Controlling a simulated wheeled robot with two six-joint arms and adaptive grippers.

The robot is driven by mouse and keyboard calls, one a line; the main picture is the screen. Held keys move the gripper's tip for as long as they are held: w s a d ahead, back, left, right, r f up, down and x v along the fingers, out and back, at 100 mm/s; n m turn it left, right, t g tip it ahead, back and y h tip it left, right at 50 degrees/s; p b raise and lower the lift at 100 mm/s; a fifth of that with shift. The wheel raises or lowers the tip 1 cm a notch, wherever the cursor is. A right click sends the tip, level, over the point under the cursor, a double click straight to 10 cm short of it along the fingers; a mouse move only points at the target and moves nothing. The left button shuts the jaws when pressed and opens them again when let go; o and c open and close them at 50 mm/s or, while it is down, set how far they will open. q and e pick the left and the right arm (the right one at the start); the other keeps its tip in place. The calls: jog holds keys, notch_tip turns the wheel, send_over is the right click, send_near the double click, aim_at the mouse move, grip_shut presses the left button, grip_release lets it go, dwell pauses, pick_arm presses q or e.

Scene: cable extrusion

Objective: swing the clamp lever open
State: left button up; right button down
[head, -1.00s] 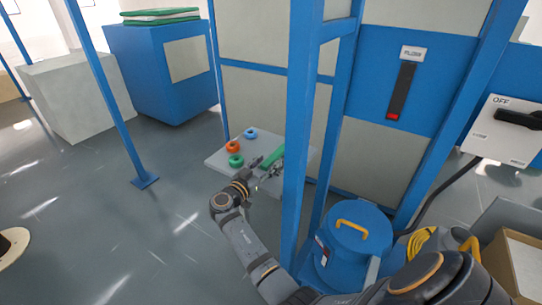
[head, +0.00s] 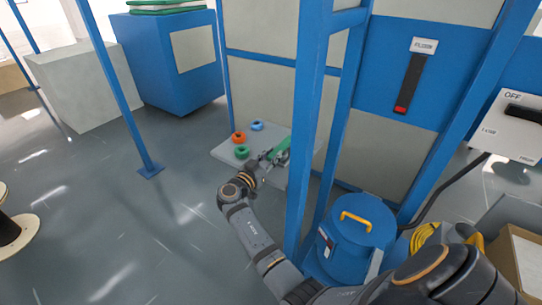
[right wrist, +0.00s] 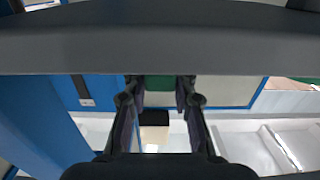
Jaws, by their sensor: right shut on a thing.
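A green bar (head: 281,149), which looks like the clamp lever, lies at the right part of a light grey tabletop in the head view. My right gripper (head: 269,159) reaches it from the front left and is shut on it. In the right wrist view the green piece (right wrist: 159,88) shows between the fingertips of my right gripper (right wrist: 160,95). A dark bar across the top of that view hides part of the scene. The clamp's body is too small and covered to make out. My left gripper is out of view.
The grey tabletop (head: 228,152) also holds an orange ring (head: 238,137), a blue ring (head: 257,126) and a green ring (head: 241,152). A blue post (head: 306,130) stands just right of my arm. A blue drum (head: 352,237) stands at lower right.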

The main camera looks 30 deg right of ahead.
jog(key=shift+s+d+n+t+y+p, duration=0.15)
jog(key=shift+s+d+n+t+y, duration=0.25)
jog(key=shift+s+n+t+y, duration=0.45)
jog(key=shift+s+d+n+t+y+p, duration=0.15)
jog(key=shift+s+d+n+t+y, duration=0.4)
jog(key=shift+t, duration=0.6)
jog(key=shift+a, duration=0.2)
jog(key=c, duration=1.1)
grip_release()
notch_tip(320, 180, up, 10)
jog(key=shift+r, duration=0.1)
